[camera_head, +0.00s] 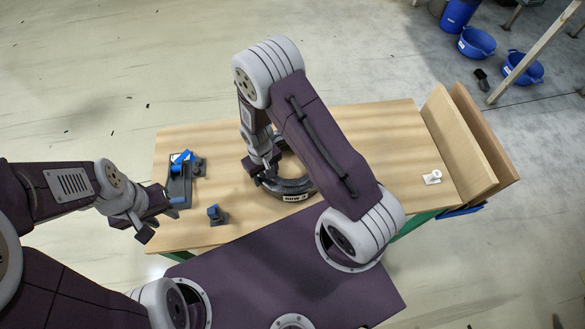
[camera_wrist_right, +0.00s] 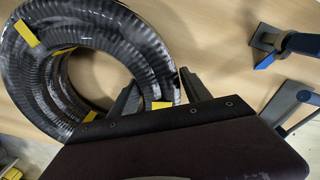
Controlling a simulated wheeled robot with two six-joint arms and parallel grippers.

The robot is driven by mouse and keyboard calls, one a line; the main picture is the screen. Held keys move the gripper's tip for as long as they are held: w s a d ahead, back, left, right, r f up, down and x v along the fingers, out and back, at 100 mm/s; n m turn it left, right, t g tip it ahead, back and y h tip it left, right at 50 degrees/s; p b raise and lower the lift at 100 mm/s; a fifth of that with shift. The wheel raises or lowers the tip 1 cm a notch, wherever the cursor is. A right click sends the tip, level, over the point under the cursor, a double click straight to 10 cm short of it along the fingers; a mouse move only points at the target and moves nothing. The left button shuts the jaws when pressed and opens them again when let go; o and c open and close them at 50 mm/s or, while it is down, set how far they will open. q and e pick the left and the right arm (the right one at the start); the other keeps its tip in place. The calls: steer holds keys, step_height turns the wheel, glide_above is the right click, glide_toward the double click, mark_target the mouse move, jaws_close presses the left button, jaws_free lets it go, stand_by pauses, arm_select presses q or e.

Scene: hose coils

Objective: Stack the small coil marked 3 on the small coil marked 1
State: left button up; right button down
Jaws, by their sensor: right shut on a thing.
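A dark ribbed hose coil (camera_head: 297,186) lies on the wooden table near its middle, with a white label on its front side too small to read surely. In the right wrist view the coil (camera_wrist_right: 150,52) is glossy black with yellow tape bands. Its windings look layered, and I cannot tell whether it is one coil or two stacked. My right gripper (camera_head: 262,178) is shut on the coil's left part, one finger inside the ring and one outside, as the wrist view (camera_wrist_right: 158,95) shows.
A grey holder (camera_head: 179,190) with blue parts lies at the table's left. A small blue-and-grey tool (camera_head: 216,214) stands in front of it. A white fitting (camera_head: 432,178) sits at the right, beside upright wooden boards (camera_head: 462,145). The table between coil and fitting is partly hidden by my arm.

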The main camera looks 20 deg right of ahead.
steer(key=shift+r, duration=0.1)
steer(key=shift+r+p, duration=2.55)
steer(key=shift+r, duration=0.4)
